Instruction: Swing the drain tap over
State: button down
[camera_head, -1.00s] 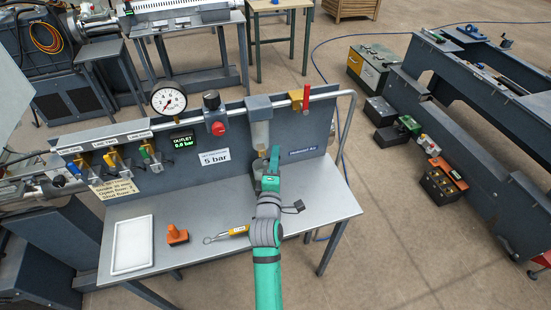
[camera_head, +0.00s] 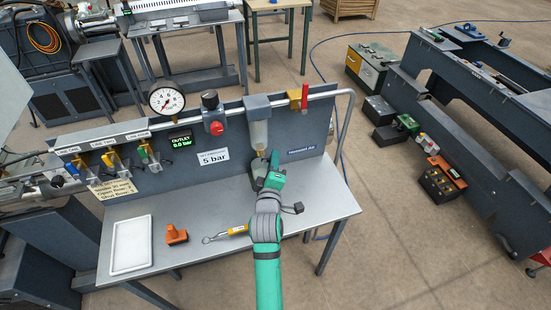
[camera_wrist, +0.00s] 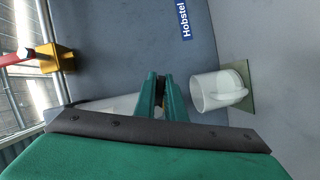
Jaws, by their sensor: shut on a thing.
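The clear filter bowl (camera_head: 258,135) hangs under its grey head on the blue-grey panel. The drain tap is at its lower end, mostly hidden by my gripper. My gripper (camera_head: 273,158) is just below and right of the bowl, with its fingers shut on the drain tap. In the wrist view the green fingers (camera_wrist: 160,92) are close together, and the tap between them is hidden. Part of the pale bowl (camera_wrist: 112,104) shows left of the fingers. A translucent white cup (camera_wrist: 215,91) is right of the fingers, apart from them.
A brass valve with a red lever (camera_head: 304,97) is on the pipe to the right. A red-knobbed regulator (camera_head: 214,114) and a gauge (camera_head: 167,100) are to the left. A white tray (camera_head: 131,244), an orange tool (camera_head: 175,234) and a yellow-handled wrench (camera_head: 228,233) lie on the bench.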

jog(key=shift+a+f+m+g+y, duration=0.1)
jog(key=shift+f+m+g+y, duration=0.1)
jog(key=shift+m, duration=0.35)
jog(key=shift+a+f+m+g+y, duration=0.1)
jog(key=shift+m+g, duration=0.1)
jog(key=shift+m, duration=0.35)
jog(key=shift+s+a+f+m+g+y, duration=0.15)
jog(key=shift+a+m+g+y, duration=0.45)
jog(key=shift+m, duration=0.65)
jog(key=shift+s+a+f+m+g+y, duration=0.1)
jog(key=shift+a+f+m+g+y, duration=0.2)
jog(key=shift+m+y, duration=0.8)
jog(key=shift+s+a+f+m+g+y, duration=0.15)
jog(key=shift+a+m+g+y, duration=0.3)
jog(key=shift+m, duration=1)
jog(key=c, duration=1.8)
grip_release()
jog(key=shift+f, duration=0.15)
jog(key=shift+s, duration=0.1)
